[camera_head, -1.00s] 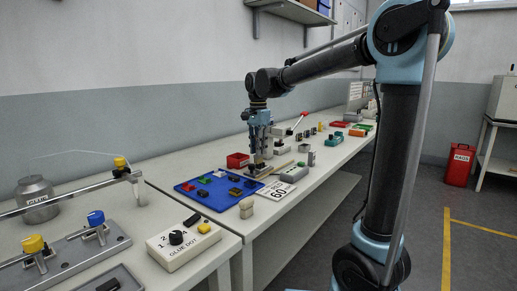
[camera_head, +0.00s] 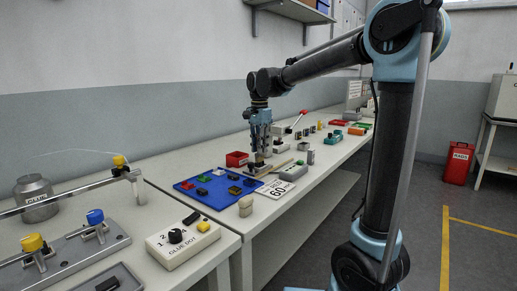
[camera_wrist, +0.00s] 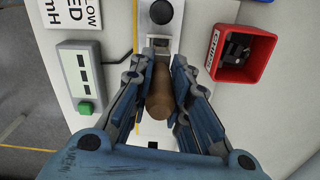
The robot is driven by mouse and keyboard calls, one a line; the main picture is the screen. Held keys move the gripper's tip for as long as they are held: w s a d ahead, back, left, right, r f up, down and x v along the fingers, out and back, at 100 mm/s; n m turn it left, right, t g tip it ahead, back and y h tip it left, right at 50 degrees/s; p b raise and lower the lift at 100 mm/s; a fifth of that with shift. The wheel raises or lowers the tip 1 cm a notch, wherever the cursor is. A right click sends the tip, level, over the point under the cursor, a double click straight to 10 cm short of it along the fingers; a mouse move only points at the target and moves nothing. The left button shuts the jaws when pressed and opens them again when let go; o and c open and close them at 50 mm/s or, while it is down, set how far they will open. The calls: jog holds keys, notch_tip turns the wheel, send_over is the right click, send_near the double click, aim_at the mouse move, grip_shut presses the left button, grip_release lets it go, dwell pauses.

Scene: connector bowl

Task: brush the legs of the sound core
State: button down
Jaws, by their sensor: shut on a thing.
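My gripper (camera_head: 260,151) is over the bench just beyond the far right part of the blue tray (camera_head: 213,203). In the wrist view my gripper (camera_wrist: 159,92) is shut on a brown, rounded wooden handle (camera_wrist: 158,100), which looks like a brush. The far end of the handle lies near a grey metal piece (camera_wrist: 160,44) on the bench. Several small coloured cores, among them a red one (camera_head: 187,185), sit on the tray. I cannot tell which core is the sound one, and no legs can be made out under the gripper.
A red bin (camera_wrist: 243,60) with dark parts stands right of the gripper in the wrist view. A meter with a green button (camera_wrist: 78,75) stands left, beside a printed card (camera_wrist: 72,13). A black knob (camera_wrist: 161,11) is ahead.

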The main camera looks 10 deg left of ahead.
jog(key=shift+w+d, duration=0.3)
jog(key=shift+w, duration=0.15)
jog(key=shift+s, duration=0.1)
jog(key=shift+s+a, duration=0.6)
jog(key=shift+s, duration=0.35)
jog(key=shift+w+d, duration=0.1)
jog(key=shift+w, duration=0.15)
jog(key=shift+w+d+f, duration=0.1)
jog(key=shift+w+d, duration=0.4)
jog(key=shift+w, duration=0.3)
jog(key=shift+s, duration=0.1)
jog(key=shift+s+a, duration=0.6)
jog(key=shift+s, duration=0.35)
jog(key=shift+w+d, duration=0.1)
jog(key=shift+w, duration=0.1)
jog(key=shift+w+d, duration=0.5)
jog(key=shift+w, duration=0.35)
